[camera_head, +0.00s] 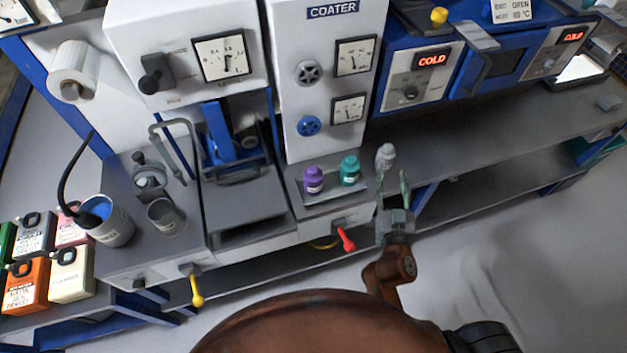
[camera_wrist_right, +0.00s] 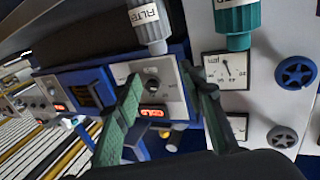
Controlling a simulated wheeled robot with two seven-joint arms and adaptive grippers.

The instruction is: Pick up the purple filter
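The purple filter (camera_head: 313,180) is a small capped bottle, upright on the small grey tray (camera_head: 338,192) under the coater. A teal filter (camera_head: 349,170) stands to its right; a pale grey filter (camera_head: 386,156) stands further right. My right gripper (camera_head: 393,184) is open with nothing seen between its fingers, just in front of the grey filter and to the right of the purple one. In the right wrist view, my gripper's green fingers (camera_wrist_right: 163,80) are spread, with the grey filter (camera_wrist_right: 148,22) and teal filter (camera_wrist_right: 237,20) at the top. The purple filter is outside that view. My left gripper is out of view.
The white coater (camera_head: 330,85) with gauges and knobs rises behind the filters. A red lever (camera_head: 345,238) and a yellow lever (camera_head: 196,290) stick out below. A beaker (camera_head: 165,217) and several labelled canisters (camera_head: 70,272) stand at left. The right bench (camera_head: 470,150) is mostly clear.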

